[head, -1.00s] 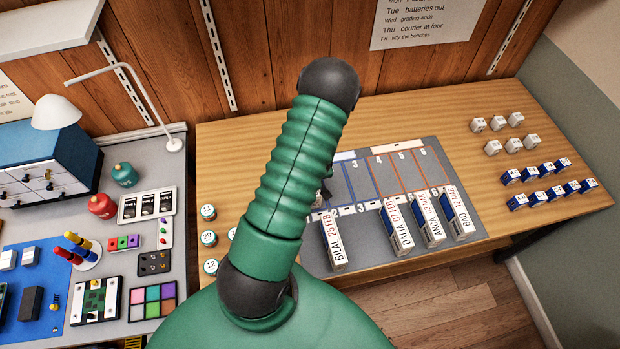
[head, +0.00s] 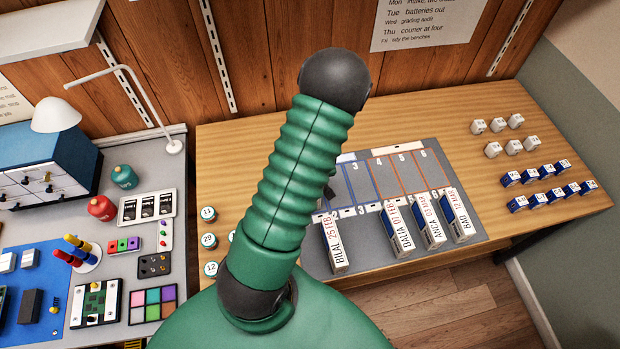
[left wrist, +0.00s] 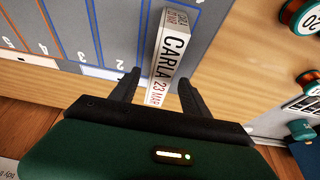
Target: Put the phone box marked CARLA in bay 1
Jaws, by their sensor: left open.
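The white phone box marked CARLA (left wrist: 173,45), with 23 MAR in red, shows in the left wrist view. My left gripper (left wrist: 159,80) is open, with one finger on each side of the box's near end; contact cannot be told. The box is over the last strip at the right end of the grey mat (left wrist: 119,20), beside blue-lined bays. Whether it rests there is unclear. In the head view my green left arm hides the box, the left end of the mat and nearly all of the gripper. My right gripper is not in view.
Boxes marked BILAL (head: 336,243), DALIA (head: 398,228), ANDA (head: 428,220) and BAO (head: 457,216) stand along the mat's front. White blocks (head: 493,149) and blue blocks (head: 546,171) stand at right. Round numbered tins (head: 208,240) are left of my arm. The numbered bays behind the boxes look clear.

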